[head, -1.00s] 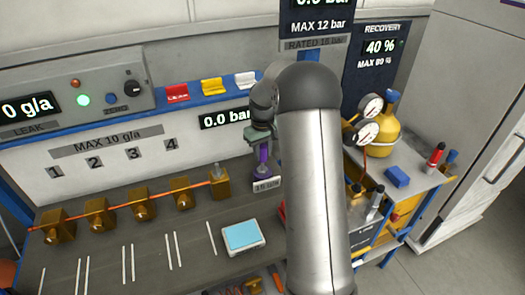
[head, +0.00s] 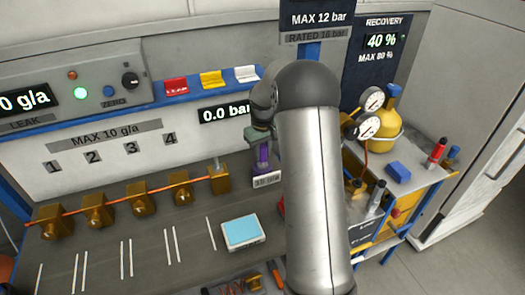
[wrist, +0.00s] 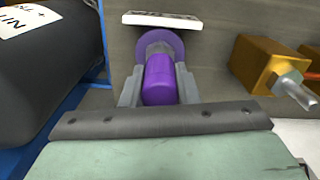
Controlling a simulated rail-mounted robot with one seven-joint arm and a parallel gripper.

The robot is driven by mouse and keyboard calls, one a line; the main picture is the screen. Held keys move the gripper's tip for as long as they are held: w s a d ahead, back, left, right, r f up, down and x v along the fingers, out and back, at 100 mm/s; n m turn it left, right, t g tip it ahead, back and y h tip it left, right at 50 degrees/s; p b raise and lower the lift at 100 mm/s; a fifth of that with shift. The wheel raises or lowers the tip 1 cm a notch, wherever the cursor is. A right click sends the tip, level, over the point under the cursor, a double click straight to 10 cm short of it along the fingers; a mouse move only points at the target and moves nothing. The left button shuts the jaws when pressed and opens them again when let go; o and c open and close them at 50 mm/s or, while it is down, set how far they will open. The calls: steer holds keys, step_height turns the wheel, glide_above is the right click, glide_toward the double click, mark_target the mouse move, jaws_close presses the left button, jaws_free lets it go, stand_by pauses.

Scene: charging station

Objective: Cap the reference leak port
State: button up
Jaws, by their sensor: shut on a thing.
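My gripper (wrist: 158,92) points down and is shut on a purple cylindrical cap (wrist: 158,76); a grey finger lies on each side of it. In the wrist view, a grey metal fitting (wrist: 157,47) and a wide purple disc (wrist: 181,44) show just beyond the cap, in line with it. I cannot tell whether the cap is seated on the fitting. In the head view, my gripper (head: 262,146) is at the back of the bench, with purple (head: 263,158) below its jaws. A white label (head: 266,181) stands by its foot, its text hard to read. My arm hides the area to the right.
Several brass blocks (head: 140,200) joined by an orange line stand left of my gripper. A blue-topped scale (head: 243,232) lies in front. A dark cylinder (wrist: 45,60) is close by in the wrist view. A yellow bottle (head: 385,118) with gauges stands at right.

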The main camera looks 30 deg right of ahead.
mark_target(262, 146)
steer(key=shift+f+b, duration=0.6)
steer(key=shift+f, duration=0.4)
steer(key=o, duration=1)
steer(key=shift+r, duration=0.1)
step_height(262, 146, up, 17)
steer(key=shift+r+b, duration=0.2)
steer(key=shift+b, duration=0.6)
steer(key=s+a, duration=1)
steer(key=s, duration=0.2)
steer(key=shift+m+t, duration=0.3)
steer(key=shift+m, duration=0.2)
steer(key=s+a+f, duration=0.2)
steer(key=s+f, duration=0.1)
steer(key=s, duration=0.4)
steer(key=s+a+f, duration=0.2)
steer(key=s+f, duration=0.1)
steer(key=s, duration=0.3)
steer(key=s+a+f, duration=0.3)
steer(key=s, duration=0.4)
steer(key=shift+s+f, duration=0.35)
